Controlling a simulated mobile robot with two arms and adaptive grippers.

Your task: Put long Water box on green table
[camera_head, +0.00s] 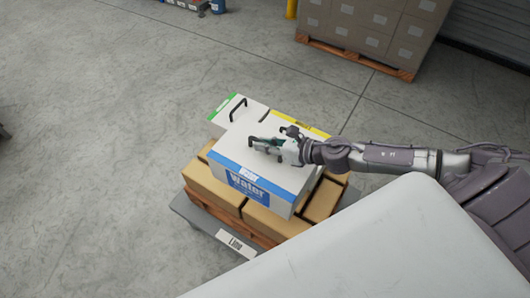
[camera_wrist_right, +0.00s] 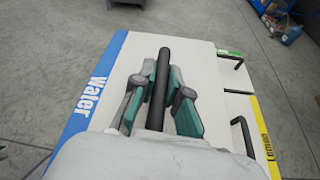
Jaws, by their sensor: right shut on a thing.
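The long Water box (camera_head: 240,158) is white with a blue band and the word "Water" on its near side. It sits on top of brown cartons in the head view; its top also shows in the right wrist view (camera_wrist_right: 110,70). My right gripper (camera_head: 268,145) is over the box top. In the right wrist view its fingers (camera_wrist_right: 160,95) are on both sides of the black handle (camera_wrist_right: 164,60), shut on it. I cannot tell whether the box is lifted off the cartons. My left gripper and the green table are not in view.
A green-edged white box (camera_head: 224,110) and a yellow-edged box (camera_head: 300,124) lie right behind the Water box. Brown cartons (camera_head: 212,188) rest on a pallet above a grey base labelled "Lime" (camera_head: 236,243). A pallet of stacked cartons (camera_head: 375,30) stands at the back. Open floor lies left.

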